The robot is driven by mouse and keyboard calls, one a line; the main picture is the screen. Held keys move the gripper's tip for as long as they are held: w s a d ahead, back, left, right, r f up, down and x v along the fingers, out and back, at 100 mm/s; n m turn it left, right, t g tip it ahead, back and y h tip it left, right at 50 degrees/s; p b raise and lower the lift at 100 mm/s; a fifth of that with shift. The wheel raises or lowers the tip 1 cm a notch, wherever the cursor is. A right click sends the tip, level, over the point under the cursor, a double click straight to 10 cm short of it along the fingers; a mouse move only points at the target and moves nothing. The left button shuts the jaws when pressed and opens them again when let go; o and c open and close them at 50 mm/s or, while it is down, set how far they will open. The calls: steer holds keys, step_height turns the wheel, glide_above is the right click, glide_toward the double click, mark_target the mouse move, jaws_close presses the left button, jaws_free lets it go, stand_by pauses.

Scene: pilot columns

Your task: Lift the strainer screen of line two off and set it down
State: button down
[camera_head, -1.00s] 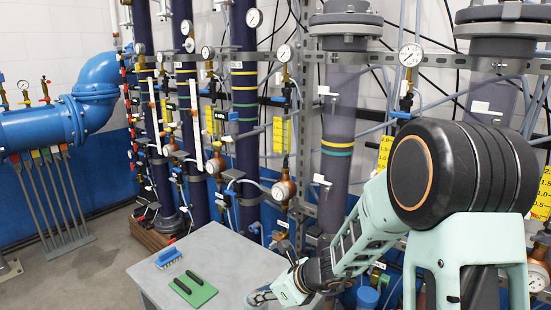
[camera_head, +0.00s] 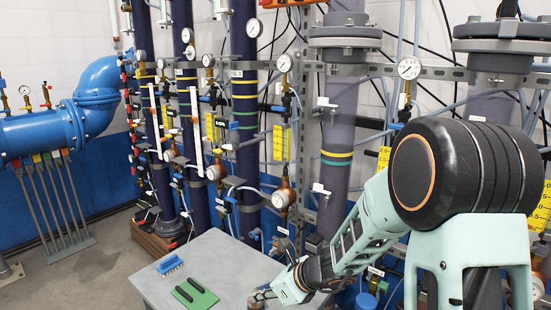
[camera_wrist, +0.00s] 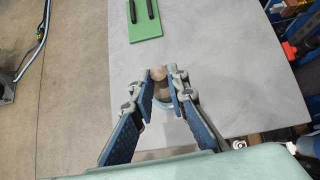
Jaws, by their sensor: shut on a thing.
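My gripper (camera_head: 272,292) reaches down over the near right part of a grey table (camera_head: 225,250). In the wrist view my gripper (camera_wrist: 160,76) is shut on a small brownish round-topped piece (camera_wrist: 158,73) between its fingertips. A paler round, cup-like shape (camera_wrist: 166,100) shows just below, partly hidden by the fingers. I cannot tell for sure whether the held piece is the strainer screen, or whether it touches the table. In the head view its brownish end (camera_head: 258,296) shows at the fingertips.
A green mat (camera_head: 195,294) with two black bars lies on the table, with a blue brush (camera_head: 169,265) beyond it. Vertical pipes (camera_head: 245,120) with gauges and valves stand behind the table. The tabletop between mat and gripper is clear.

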mark_target(261, 304)
step_height(261, 304, up, 7)
steer(key=p, duration=0.6)
stand_by(0.9)
